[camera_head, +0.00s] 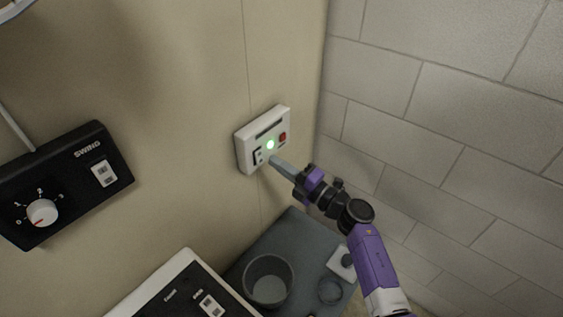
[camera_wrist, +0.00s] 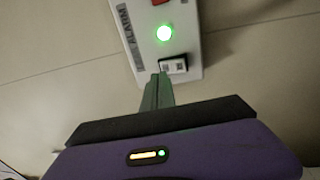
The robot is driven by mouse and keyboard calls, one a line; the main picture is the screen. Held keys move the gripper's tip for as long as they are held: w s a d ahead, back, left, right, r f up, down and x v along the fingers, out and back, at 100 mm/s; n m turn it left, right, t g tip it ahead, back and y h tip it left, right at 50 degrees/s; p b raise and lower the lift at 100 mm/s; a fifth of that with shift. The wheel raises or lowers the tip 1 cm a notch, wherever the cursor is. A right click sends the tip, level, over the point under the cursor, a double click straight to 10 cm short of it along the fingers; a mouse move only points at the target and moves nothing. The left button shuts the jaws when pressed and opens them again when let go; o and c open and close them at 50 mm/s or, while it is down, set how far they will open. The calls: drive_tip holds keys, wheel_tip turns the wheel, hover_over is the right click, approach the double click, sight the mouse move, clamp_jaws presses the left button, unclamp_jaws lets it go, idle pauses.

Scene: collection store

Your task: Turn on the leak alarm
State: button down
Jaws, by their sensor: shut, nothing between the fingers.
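The leak alarm (camera_head: 246,143) is a white box on the beige wall, with a dark strip, a red button (camera_head: 283,138), a lit green light (camera_head: 270,145) and a small rocker switch (camera_head: 259,156). In the wrist view the alarm (camera_wrist: 188,38) shows the word ALARM, the glowing green light (camera_wrist: 165,33) and the switch (camera_wrist: 174,66). My gripper (camera_head: 275,160) is shut and empty, its tips at the lower part of the box. In the wrist view the fingertips (camera_wrist: 159,78) are just beside and below the switch; I cannot tell whether they touch it.
A black SWING box (camera_head: 75,190) with a dial and switch is on the wall at left. Below are another black panel with a white frame (camera_head: 190,258), a grey cup (camera_head: 268,280) and a small white device (camera_head: 343,262) on a dark surface. A block wall (camera_head: 450,130) stands at right.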

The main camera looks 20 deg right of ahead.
drive_tip(key=s+d+r, duration=0.1)
drive_tip(key=s+d, duration=0.4)
drive_tip(key=s, duration=0.3)
drive_tip(key=shift+s+r, duration=0.2)
drive_tip(key=shift+s, duration=0.2)
drive_tip(key=shift+d, duration=0.15)
drive_tip(key=s+d+r+m+t+h, duration=0.3)
drive_tip(key=s+r+m+t+h, duration=0.25)
drive_tip(key=r+m, duration=0.25)
drive_tip(key=s+a+f+m+g+h, duration=0.1)
drive_tip(key=s+m, duration=0.4)
drive_tip(key=s, duration=0.7)
drive_tip(key=s+a+f+m+g+h, duration=0.2)
drive_tip(key=s+a+f+m+g, duration=0.2)
drive_tip(key=s, duration=0.8)
drive_tip(key=s+a+f+m+g+h+b, duration=0.1)
drive_tip(key=s+a+f+m+g, duration=0.1)
drive_tip(key=s+m, duration=0.5)
drive_tip(key=s+a, duration=0.1)
drive_tip(key=s, duration=0.4)
drive_tip(key=shift+s+f+g, duration=0.25)
drive_tip(key=shift+s+g, duration=0.05)
drive_tip(key=shift+g, duration=0.05)
